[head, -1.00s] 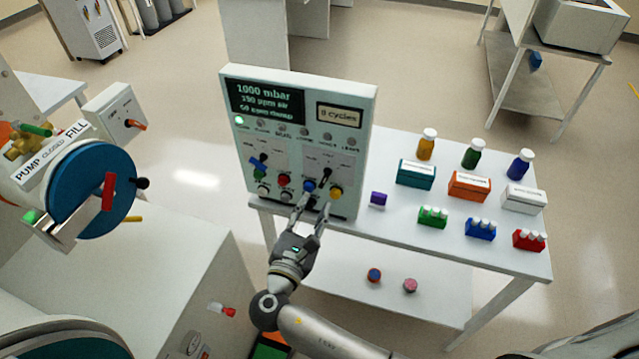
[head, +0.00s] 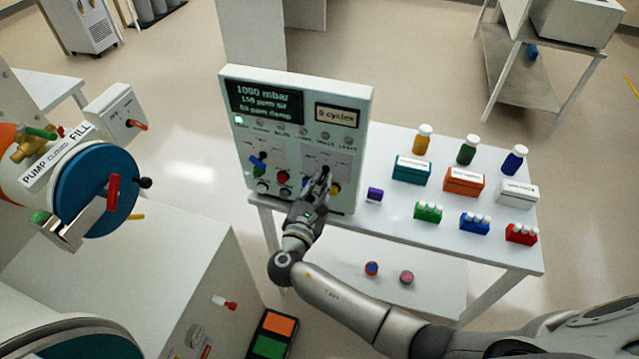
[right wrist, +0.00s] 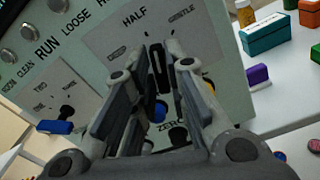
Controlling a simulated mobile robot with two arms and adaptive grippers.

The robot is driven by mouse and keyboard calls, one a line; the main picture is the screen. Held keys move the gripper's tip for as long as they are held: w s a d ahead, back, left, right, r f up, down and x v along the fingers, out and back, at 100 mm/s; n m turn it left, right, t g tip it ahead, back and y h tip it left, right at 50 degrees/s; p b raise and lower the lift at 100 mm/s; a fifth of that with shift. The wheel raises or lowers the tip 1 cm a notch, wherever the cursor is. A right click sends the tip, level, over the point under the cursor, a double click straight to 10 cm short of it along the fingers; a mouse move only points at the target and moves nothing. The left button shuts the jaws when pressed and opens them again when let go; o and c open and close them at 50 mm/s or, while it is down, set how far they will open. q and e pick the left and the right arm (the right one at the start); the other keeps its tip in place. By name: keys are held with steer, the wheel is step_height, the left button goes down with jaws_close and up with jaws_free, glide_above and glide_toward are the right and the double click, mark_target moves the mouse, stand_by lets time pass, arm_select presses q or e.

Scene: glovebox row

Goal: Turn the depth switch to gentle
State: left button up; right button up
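The depth switch (right wrist: 158,64) is a black lever on the right-hand plate of the panel. The lever stands roughly upright, towards HALF. My right gripper (head: 323,174) is at the panel and partly hides the switch in the head view. Its fingers (right wrist: 161,48) flank the lever with a narrow gap; I cannot tell whether they touch it. My left gripper is not in view.
The control panel (head: 362,125) stands on a white table (head: 400,220). Blue, red and yellow buttons sit below the switches, close to my fingers. A purple block (head: 375,195) and several boxes and bottles are to the right. A blue round door (head: 95,190) is at the left.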

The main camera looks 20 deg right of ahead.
jaws_close()
steer(key=m+b, duration=0.2)
steer(key=b, duration=0.1)
steer(key=shift+f+m, duration=0.3)
steer(key=m+b, duration=0.3)
steer(key=shift+d+b, duration=0.1)
steer(key=shift+b, duration=0.2)
steer(key=shift+r+m+b, duration=0.15)
steer(key=shift+m+b, duration=0.45)
steer(key=shift+m, duration=0.2)
